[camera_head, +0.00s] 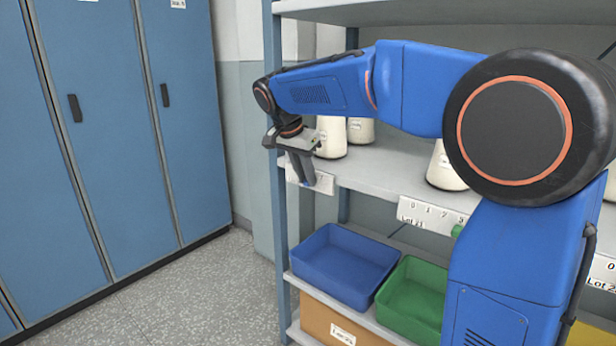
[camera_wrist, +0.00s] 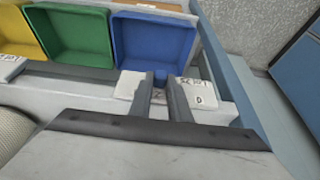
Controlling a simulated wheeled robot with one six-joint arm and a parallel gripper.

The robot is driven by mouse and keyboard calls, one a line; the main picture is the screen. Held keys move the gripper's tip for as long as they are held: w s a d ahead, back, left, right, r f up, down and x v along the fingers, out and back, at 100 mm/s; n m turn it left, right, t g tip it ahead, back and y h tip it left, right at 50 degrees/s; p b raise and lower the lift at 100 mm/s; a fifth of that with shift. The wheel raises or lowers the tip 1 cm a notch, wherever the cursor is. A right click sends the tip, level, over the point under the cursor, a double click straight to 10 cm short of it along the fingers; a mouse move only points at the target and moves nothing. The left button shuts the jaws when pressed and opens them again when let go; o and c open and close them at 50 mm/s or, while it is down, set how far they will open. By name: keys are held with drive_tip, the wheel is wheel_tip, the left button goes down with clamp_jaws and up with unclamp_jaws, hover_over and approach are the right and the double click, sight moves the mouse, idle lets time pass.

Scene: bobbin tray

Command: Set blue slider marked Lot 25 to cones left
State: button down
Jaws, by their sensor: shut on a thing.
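My gripper (camera_head: 303,168) is at the front edge of the upper shelf, at its left end. In the wrist view, my gripper (camera_wrist: 160,98) has its fingers closed around a small blue slider (camera_wrist: 160,77) on a white scale plate (camera_wrist: 205,101). The plate also shows behind my gripper in the head view (camera_head: 323,183). Behind the gripper stand two cream cones, one in front (camera_head: 331,138) and one behind (camera_head: 361,130); my arm hides part of that shelf.
Another cone (camera_head: 444,168) stands farther right, above a plate marked Lot 21 (camera_head: 432,215) with a green slider (camera_head: 457,231). Below are a blue tray (camera_head: 321,281) and a green tray (camera_head: 412,322). Blue lockers (camera_head: 120,130) stand left; the floor (camera_head: 205,300) between is clear.

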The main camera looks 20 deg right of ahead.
drive_tip(key=c, duration=1.6)
unclamp_jaws()
drive_tip(key=shift+c, duration=0.2)
drive_tip(key=v, duration=1.7)
drive_tip(key=shift+r, duration=0.25)
drive_tip(key=s+d+f+n+y, duration=0.1)
drive_tip(key=s+d+f+n, duration=0.2)
drive_tip(key=s+f, duration=0.7)
drive_tip(key=s+d+f+n+t+y, duration=0.1)
drive_tip(key=s+d+f+n, duration=0.3)
drive_tip(key=s+f, duration=0.7)
drive_tip(key=s+d+f+n+t+y, duration=0.1)
drive_tip(key=s+d+f+n, duration=0.2)
drive_tip(key=s+d+f, duration=0.4)
drive_tip(key=s+f, duration=0.3)
drive_tip(key=s, duration=0.1)
drive_tip(key=shift+s+f+n+y, duration=0.3)
drive_tip(key=shift+s+n+y, duration=0.1)
